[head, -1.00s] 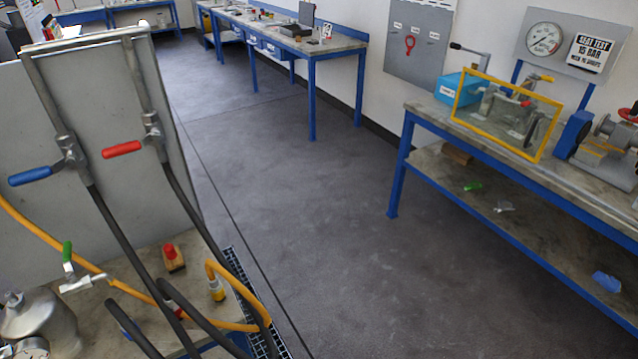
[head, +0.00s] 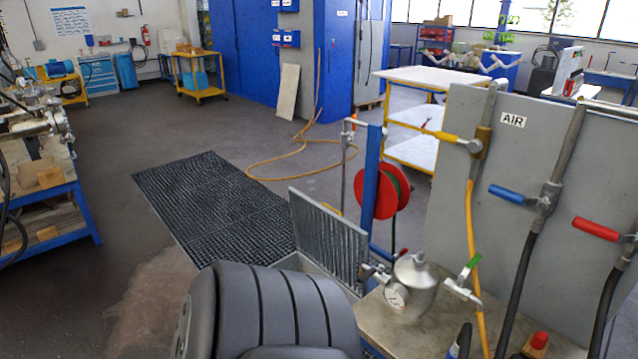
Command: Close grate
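A grey metal grate (head: 328,236) stands raised, nearly upright, beside a floor opening whose pale rim (head: 290,262) shows at its foot. The grate's right lower part is close behind a steel vessel with a gauge. A dark ribbed part of my own body covers the bottom middle and hides the near part of the opening. Neither of my grippers is in view.
A flat dark floor grating (head: 215,207) lies left of the raised grate. A blue post (head: 375,190) with a red hose reel (head: 374,194) stands behind it. The steel vessel (head: 414,285) sits on a bench at right.

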